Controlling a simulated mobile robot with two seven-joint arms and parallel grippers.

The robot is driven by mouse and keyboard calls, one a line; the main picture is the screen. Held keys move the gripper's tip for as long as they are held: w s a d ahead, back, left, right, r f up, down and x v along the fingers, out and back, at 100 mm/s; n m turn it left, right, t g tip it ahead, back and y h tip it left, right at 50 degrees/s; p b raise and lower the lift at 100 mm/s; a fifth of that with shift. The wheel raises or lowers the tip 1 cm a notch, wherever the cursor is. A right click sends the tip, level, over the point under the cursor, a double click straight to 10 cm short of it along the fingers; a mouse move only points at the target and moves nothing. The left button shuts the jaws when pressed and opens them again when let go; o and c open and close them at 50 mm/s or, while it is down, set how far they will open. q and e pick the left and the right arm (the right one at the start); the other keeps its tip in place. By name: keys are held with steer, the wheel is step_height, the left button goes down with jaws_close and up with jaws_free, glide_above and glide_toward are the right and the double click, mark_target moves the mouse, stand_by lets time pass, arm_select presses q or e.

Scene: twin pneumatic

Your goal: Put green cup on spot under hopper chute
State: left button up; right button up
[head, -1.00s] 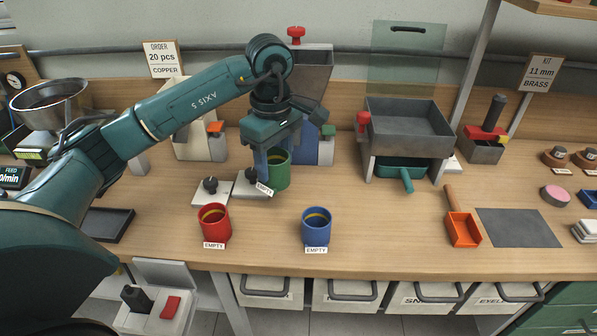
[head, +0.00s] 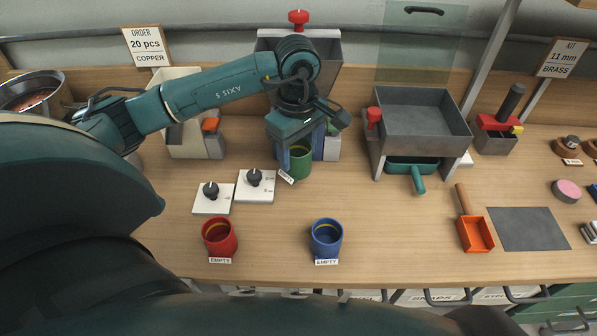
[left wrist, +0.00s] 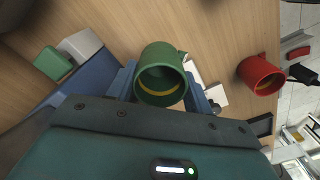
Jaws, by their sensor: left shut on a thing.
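My left gripper (head: 297,157) is shut on the green cup (head: 302,165), a blue finger on each side of it. The cup is upright, with a white label at its lower front, in front of the blue base (head: 318,146) of the grey hopper (head: 326,65). In the left wrist view the cup (left wrist: 160,60) sits between the fingers, its yellow inner ring showing. My arm and gripper hide the chute and the spot. I cannot tell whether the cup touches the bench. My right gripper is not in view.
Two dial boxes (head: 256,192) lie left of the green cup. A red cup (head: 219,238) and a blue cup (head: 326,238) stand near the bench's front edge. A grey tray stand (head: 415,125) is to the right.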

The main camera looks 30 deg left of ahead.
mark_target(298, 172)
arm_select(q)
step_height(298, 172, down, 3)
steer(key=shift+r, duration=0.1)
step_height(298, 172, down, 3)
steer(key=shift+f+p, duration=0.15)
steer(key=shift+p, duration=0.3)
steer(key=shift+f, duration=0.3)
steer(key=o, duration=0.6)
steer(key=shift+f+b, duration=0.1)
steer(key=shift+b, duration=0.2)
steer(key=shift+c, duration=0.2)
steer(key=o, duration=0.4)
steer(key=shift+o, duration=0.3)
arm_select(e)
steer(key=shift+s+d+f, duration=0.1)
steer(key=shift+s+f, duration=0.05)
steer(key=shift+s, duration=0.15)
